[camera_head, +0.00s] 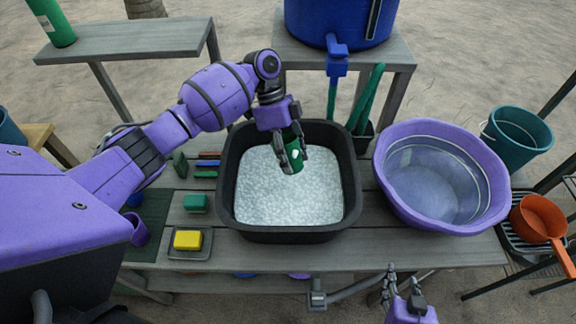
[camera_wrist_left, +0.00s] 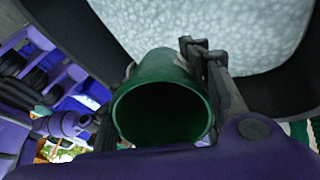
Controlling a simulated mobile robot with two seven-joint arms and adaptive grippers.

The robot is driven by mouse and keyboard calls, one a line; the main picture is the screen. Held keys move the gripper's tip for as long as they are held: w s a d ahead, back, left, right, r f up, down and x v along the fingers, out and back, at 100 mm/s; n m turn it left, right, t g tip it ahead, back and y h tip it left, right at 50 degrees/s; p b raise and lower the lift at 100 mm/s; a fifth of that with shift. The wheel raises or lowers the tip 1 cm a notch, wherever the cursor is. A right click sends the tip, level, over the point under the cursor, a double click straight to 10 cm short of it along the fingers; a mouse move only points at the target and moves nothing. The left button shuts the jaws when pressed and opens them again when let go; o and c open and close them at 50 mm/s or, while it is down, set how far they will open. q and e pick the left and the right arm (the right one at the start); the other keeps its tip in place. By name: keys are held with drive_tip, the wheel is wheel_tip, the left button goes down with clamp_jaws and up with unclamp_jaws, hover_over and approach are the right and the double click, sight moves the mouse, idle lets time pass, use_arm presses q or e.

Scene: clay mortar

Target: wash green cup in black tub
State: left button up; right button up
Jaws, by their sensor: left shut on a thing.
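The green cup (camera_head: 293,152) is held by my left gripper (camera_head: 290,155) over the black tub (camera_head: 232,165). The tub holds pale, foamy-looking contents (camera_head: 290,200). In the left wrist view the cup (camera_wrist_left: 165,65) sits between the fingers with its dark open mouth toward the camera, and the foam (camera_wrist_left: 230,30) lies beyond it. I cannot tell whether the cup touches the foam. My right gripper (camera_head: 403,285) is at the bottom edge in front of the table, its fingers apart and nothing seen between them.
A purple basin (camera_head: 490,170) of clear water stands right of the tub. A blue barrel with a tap (camera_head: 337,55) is behind the tub. A yellow sponge (camera_head: 188,240) and a teal block (camera_head: 196,203) lie left. An orange pan (camera_head: 540,218) and teal bucket (camera_head: 517,140) stand at the right.

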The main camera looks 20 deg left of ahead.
sight(293, 158)
use_arm(q)
drive_tip(key=shift+r, duration=2.45)
drive_tip(key=shift+s, duration=0.1)
